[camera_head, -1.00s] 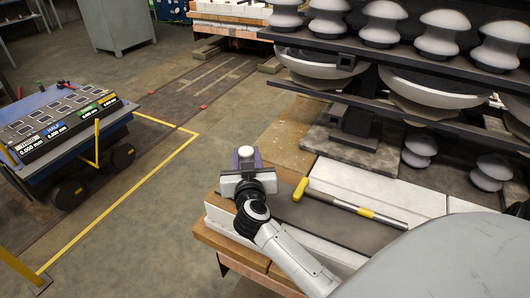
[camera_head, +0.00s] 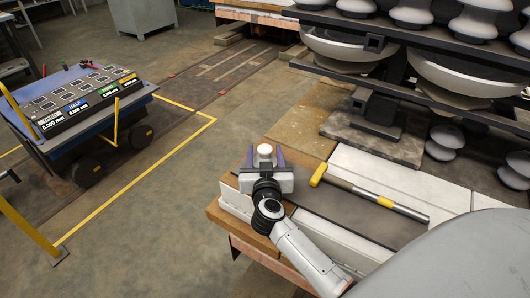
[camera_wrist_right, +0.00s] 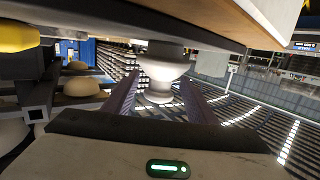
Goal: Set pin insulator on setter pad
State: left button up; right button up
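The pin insulator (camera_head: 264,150) shows a small pale round top between the purple fingers of my right gripper (camera_head: 266,158), at the left end of the white-slabbed bench. In the right wrist view the pale, waisted insulator (camera_wrist_right: 163,70) sits between the two fingers (camera_wrist_right: 158,98). The fingers are spread with a gap on each side of its neck. A darker grey part of it, or of a pad, meets the slab edge at the top of that view. I cannot clearly make out the setter pad; my gripper hides the base. My left gripper is not in view.
A mallet with yellow bands (camera_head: 365,197) lies on a dark mat (camera_head: 335,212) to the right of my gripper. A rack with large insulators (camera_head: 465,70) stands behind. A blue cart with displays (camera_head: 80,105) is at left. The floor between (camera_head: 150,215) is clear.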

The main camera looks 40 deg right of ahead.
aim_at(265, 155)
jog(key=shift+r, duration=0.2)
jog(key=p+v, duration=0.1)
jog(key=v, duration=0.5)
jog(key=shift+s+a, duration=0.15)
jog(key=shift+s, duration=0.05)
jog(key=shift+s+a+r+t, duration=0.15)
jog(key=shift+s+a+t, duration=0.15)
jog(key=shift+s+a, duration=0.15)
jog(key=s+a+f+n+t+y, duration=0.1)
jog(key=s+a+f+n+y, duration=0.25)
jog(key=a+y, duration=0.3)
jog(key=s+a+f+n+t+y, duration=0.1)
jog(key=s+a+f+n+y, duration=0.1)
jog(key=s+a+n+y, duration=0.45)
jog(key=s+a+f+m+g+h, duration=0.1)
jog(key=s+f+g, duration=0.6)
jog(key=s+f, duration=0.5)
notch_tip(265, 155, down, 3)
jog(key=shift+a+r+g+h, duration=0.1)
jog(key=shift+a+g+h, duration=0.2)
jog(key=shift+a, duration=0.05)
jog(key=shift+s, duration=0.15)
